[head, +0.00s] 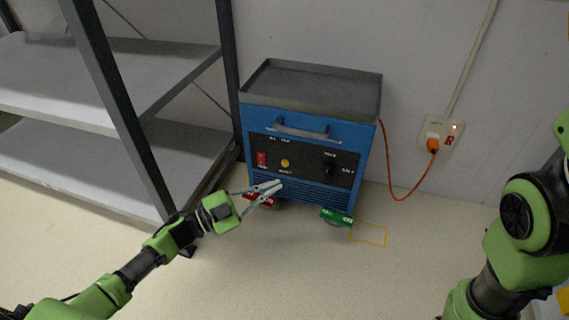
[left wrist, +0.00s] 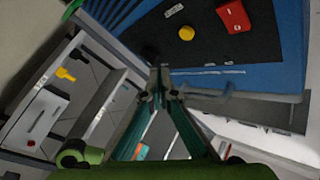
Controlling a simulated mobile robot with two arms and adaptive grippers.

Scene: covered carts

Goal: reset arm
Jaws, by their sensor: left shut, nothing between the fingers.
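My left arm reaches in from the lower left in the head view. Its gripper (head: 272,187) is shut and empty, in front of the lower front of the blue cart (head: 300,190). In the left wrist view the gripper fingers (left wrist: 160,75) come together below the cart's dark panel (left wrist: 205,55). I cannot tell whether the fingertips touch the cart. My right arm (head: 525,225) shows at the right edge of the head view; its gripper is out of view.
A grey shelf rack (head: 120,85) stands left of the cart, its post close to my left arm. An orange cable (head: 402,195) runs from the cart to a wall socket (head: 440,133). Red and green wheel pedals (head: 337,217) sit at the cart's base.

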